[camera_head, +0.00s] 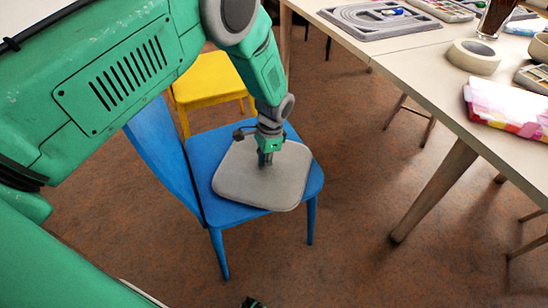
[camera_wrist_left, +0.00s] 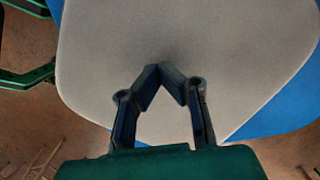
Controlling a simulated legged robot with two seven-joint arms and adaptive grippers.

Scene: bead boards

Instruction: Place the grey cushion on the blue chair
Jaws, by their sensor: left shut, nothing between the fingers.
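The grey cushion (camera_head: 262,185) lies flat on the seat of the blue chair (camera_head: 221,212), with part of the blue seat showing around its edges. My left gripper (camera_head: 265,163) points down over the middle of the cushion. In the left wrist view the gripper (camera_wrist_left: 160,70) has its fingertips together with nothing between them, just above or touching the cushion (camera_wrist_left: 220,50); I cannot tell which. The blue seat (camera_wrist_left: 290,105) also shows at the right of that view. A small dark piece at the bottom edge of the head view may be my right gripper, mostly out of frame.
A yellow chair (camera_head: 212,80) stands behind the blue chair. A table (camera_head: 420,62) on the right holds a grey bead board (camera_head: 380,18), a tape roll (camera_head: 474,57), and pink packets (camera_head: 508,105). The brown floor between chair and table is clear.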

